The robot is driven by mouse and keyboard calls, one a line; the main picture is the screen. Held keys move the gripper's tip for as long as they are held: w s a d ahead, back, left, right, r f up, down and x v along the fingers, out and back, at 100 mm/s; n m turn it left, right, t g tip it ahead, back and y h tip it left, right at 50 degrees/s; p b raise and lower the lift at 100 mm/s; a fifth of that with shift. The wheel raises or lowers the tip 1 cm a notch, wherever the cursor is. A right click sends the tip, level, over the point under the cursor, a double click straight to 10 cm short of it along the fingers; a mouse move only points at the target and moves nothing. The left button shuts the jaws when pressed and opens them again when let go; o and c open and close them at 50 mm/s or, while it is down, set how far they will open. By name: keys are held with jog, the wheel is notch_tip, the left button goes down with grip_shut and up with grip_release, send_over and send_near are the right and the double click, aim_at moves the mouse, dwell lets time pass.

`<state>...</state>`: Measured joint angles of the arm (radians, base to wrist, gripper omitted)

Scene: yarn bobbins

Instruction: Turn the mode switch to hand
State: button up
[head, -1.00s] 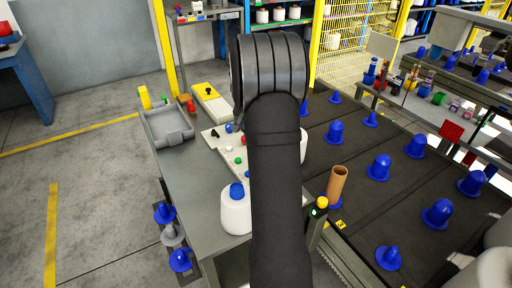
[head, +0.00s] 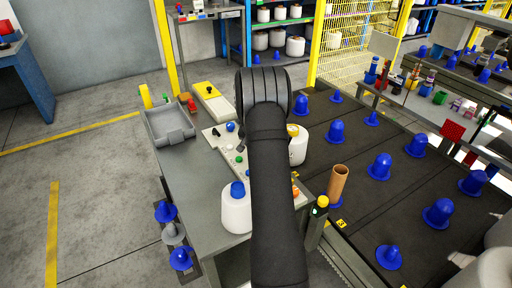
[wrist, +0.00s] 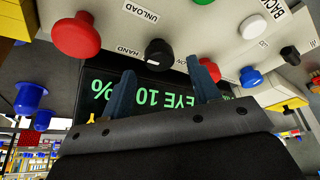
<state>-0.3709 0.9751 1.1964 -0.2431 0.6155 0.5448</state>
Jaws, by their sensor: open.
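The mode switch appears to be the round black knob (wrist: 158,54) in the middle of the wrist view, beside the upside-down HAND label (wrist: 128,50). How its pointer stands cannot be told. My gripper (wrist: 162,86) is open, with its two blue-grey fingers apart below the knob in the picture and nothing between them. Whether a finger touches the knob cannot be told. In the head view my arm hides the gripper and this knob; part of the pale control panel (head: 222,143) shows left of the arm.
A red button (wrist: 77,36) and a second red one (wrist: 207,68) flank the knob. Blue (wrist: 250,77), white (wrist: 253,27) and another black control (wrist: 290,55) lie to the right. A green-lettered display (wrist: 150,98) lies behind the fingers. A white bobbin (head: 236,212) stands by the panel.

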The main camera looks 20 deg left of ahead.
jog(key=shift+x, duration=1.25)
jog(key=shift+c, duration=0.3)
jog(key=c, duration=0.9)
jog(key=shift+c, duration=0.2)
jog(key=shift+n, duration=0.3)
jog(key=n+y, duration=0.1)
jog(key=n, duration=0.3)
jog(key=shift+d+g+y, duration=0.15)
jog(key=shift+g+y, duration=0.15)
jog(key=shift+y, duration=0.1)
jog(key=shift+n+g+y, duration=0.4)
jog(key=shift+n+y, duration=0.2)
jog(key=shift+n, duration=1.4)
